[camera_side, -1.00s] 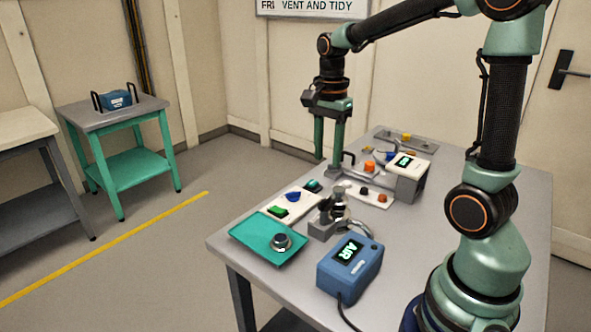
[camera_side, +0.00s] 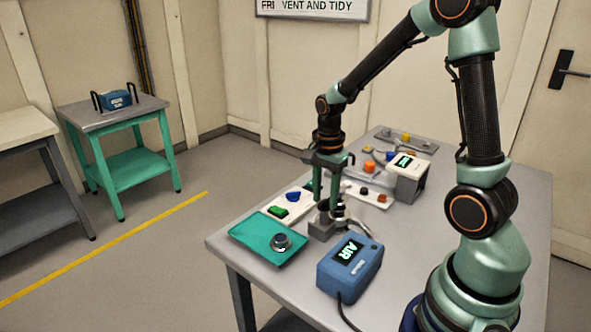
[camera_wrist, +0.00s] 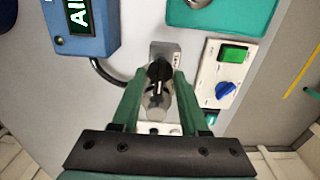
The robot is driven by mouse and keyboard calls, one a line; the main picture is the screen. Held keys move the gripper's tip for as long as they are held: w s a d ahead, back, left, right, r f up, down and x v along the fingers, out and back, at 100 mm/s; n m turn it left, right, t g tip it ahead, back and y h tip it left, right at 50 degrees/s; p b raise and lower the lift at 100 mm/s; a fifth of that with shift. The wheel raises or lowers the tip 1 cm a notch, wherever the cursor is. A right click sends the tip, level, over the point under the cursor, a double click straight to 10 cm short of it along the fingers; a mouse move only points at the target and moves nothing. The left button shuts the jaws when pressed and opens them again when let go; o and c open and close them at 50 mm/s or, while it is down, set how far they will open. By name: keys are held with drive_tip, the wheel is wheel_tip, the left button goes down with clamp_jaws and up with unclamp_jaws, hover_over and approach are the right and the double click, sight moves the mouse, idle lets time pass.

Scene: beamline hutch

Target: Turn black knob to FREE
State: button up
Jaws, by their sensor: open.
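My gripper (camera_side: 325,203) points down over a metal fitting on a grey block (camera_side: 320,232) near the middle of the table. In the wrist view its green fingers (camera_wrist: 160,82) are apart, one on each side of the fitting (camera_wrist: 157,100). A black part (camera_wrist: 158,70) shows on the fitting between the fingers; I cannot tell whether it is touched. A small black knob (camera_side: 364,190) sits on a white panel behind the gripper, beside a brown-red knob (camera_side: 381,198). No FREE marking is readable.
A teal tray (camera_side: 262,228) holds a round metal part. A blue AIR box (camera_side: 350,268) stands in front. A white panel (camera_wrist: 210,85) carries a green button and blue knob. A white display box (camera_side: 408,178) stands behind. Front-left table edge is close to the tray.

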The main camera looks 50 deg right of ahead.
clamp_jaws()
drive_tip(key=shift+n, duration=0.4)
drive_tip(key=n, duration=0.2)
drive_tip(key=shift+n, duration=0.4)
drive_tip(key=n, duration=0.9)
drive_tip(key=shift+n, duration=2)
